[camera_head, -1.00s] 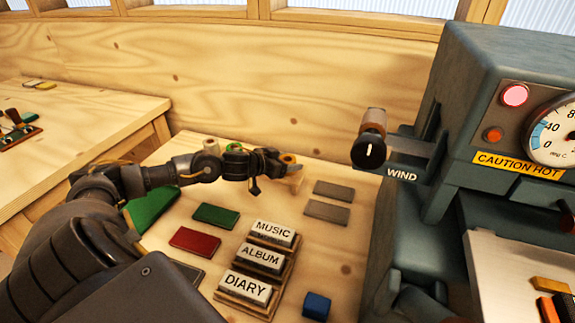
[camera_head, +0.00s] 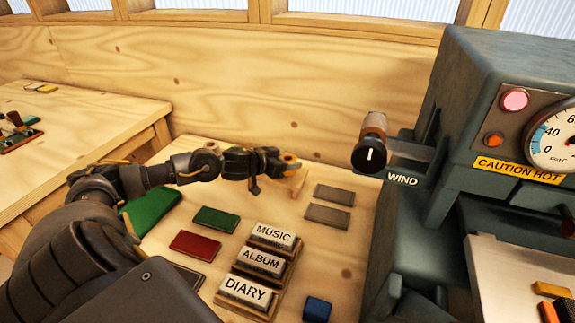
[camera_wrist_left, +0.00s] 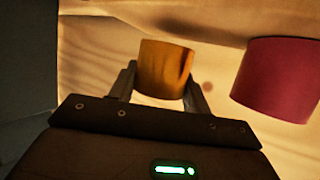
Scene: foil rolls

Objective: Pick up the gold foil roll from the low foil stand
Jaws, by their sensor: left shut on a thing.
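The gold foil roll (camera_head: 290,157) is at the end of my left arm in the head view, near the back of the table. My left gripper (camera_head: 284,166) is shut on it. In the left wrist view the gold roll (camera_wrist_left: 164,68) sits between the two fingers, which touch its sides. Part of the low wooden foil stand (camera_head: 298,182) shows beside and below the gripper; my arm hides the rest. I cannot tell whether the roll still touches the stand. A red roll (camera_wrist_left: 280,78) stands apart, to the right, in the left wrist view. My right gripper is not in view.
Labelled blocks MUSIC (camera_head: 273,235), ALBUM (camera_head: 261,260) and DIARY (camera_head: 245,290) sit in a wooden rack. Two grey pads (camera_head: 329,216), a green one (camera_head: 216,218) and a red one (camera_head: 196,244) lie nearby. A dark machine (camera_head: 500,110) with a WIND knob stands right.

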